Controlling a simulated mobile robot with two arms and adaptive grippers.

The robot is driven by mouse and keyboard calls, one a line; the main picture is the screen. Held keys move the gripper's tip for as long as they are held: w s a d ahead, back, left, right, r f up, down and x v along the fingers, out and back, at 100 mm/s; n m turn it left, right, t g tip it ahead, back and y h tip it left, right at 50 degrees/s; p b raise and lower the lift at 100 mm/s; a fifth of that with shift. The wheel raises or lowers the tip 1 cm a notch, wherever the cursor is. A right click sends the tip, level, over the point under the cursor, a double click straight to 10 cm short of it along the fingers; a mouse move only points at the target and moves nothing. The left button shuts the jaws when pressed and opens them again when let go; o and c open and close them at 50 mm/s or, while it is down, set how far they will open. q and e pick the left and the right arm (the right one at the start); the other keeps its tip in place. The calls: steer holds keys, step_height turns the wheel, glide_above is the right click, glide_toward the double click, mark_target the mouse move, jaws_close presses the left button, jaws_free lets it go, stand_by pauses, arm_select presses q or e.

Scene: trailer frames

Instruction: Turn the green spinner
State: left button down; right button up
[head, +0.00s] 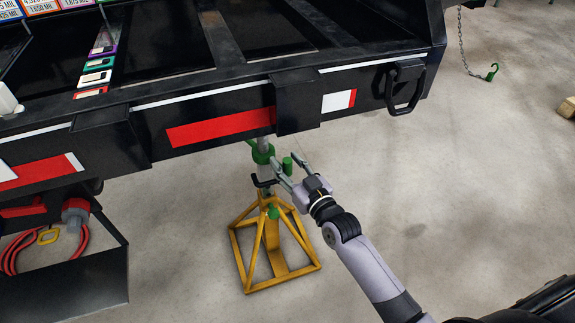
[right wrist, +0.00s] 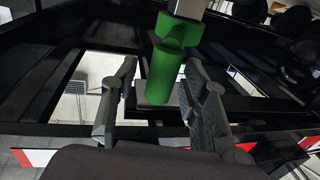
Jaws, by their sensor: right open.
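The green spinner (head: 262,153) sits around a grey post under the trailer's edge, at the top of a yellow stand. An upright green handle (head: 288,165) shows to the right of it. My right gripper (head: 287,161) comes in from the lower right and is open, with its fingers on either side of this handle. In the right wrist view the green handle (right wrist: 164,72) stands between the two spread fingers, and I cannot tell whether either touches it. Part of the spinner is hidden behind the trailer edge and the fingers. My left gripper is out of view.
The yellow stand (head: 237,250) rests on the concrete floor, with a black hook and a lower green knob (head: 273,212) on it. The black trailer frame (head: 298,105) overhangs close above my gripper. A black handle (head: 405,86) juts out at right.

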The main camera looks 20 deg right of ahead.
jaws_close()
stand_by(0.6)
stand_by(0.3)
